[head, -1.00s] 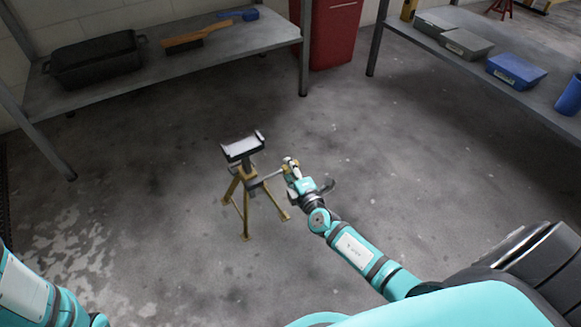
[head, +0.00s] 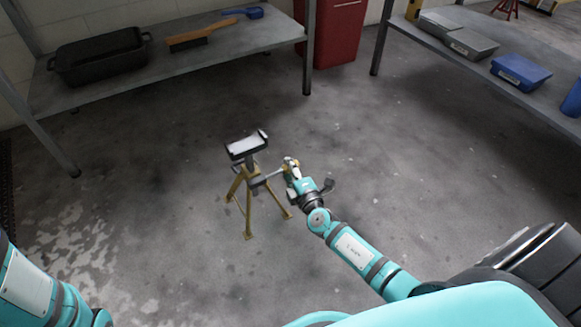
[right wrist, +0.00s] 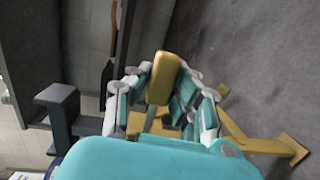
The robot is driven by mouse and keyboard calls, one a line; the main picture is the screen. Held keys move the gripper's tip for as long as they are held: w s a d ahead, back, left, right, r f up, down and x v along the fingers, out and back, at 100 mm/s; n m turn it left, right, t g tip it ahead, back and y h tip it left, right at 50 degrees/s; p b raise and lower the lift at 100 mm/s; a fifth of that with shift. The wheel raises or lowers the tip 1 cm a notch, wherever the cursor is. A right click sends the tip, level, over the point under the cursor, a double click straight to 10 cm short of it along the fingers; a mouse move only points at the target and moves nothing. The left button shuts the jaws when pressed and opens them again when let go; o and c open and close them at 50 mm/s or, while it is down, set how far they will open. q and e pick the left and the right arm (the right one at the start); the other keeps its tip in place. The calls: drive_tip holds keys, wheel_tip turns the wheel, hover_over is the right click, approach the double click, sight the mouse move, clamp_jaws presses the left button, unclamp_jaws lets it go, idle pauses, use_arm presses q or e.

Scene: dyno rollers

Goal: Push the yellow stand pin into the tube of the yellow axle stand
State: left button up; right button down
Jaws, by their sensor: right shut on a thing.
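The yellow axle stand (head: 247,207) stands upright on the floor near the middle of the head view, with a grey saddle on top. My right gripper (head: 291,168) is just right of it, shut on the yellow handle of the stand pin (right wrist: 163,78). The pin's grey rod (head: 274,175) spans the short gap from the gripper to the stand's tube. Its tip appears to be at or in the tube, but I cannot tell how deep. The stand's yellow legs also show in the right wrist view. My left gripper is out of view; only part of that arm shows.
A low shelf (head: 200,60) with a black tray (head: 100,58) and a brush (head: 200,36) stands behind. A red cabinet (head: 333,35) is beside it. Another shelf at right holds grey and blue boxes (head: 520,70). The floor around the stand is clear.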

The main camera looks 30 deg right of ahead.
sight(277, 173)
drive_tip(key=shift+a, duration=0.85)
idle(0.3)
drive_tip(key=shift+s+a, duration=0.1)
drive_tip(key=shift+a, duration=0.25)
drive_tip(key=shift+a, duration=0.35)
drive_tip(key=shift+a+p, duration=0.3)
drive_tip(key=shift+a, duration=0.3)
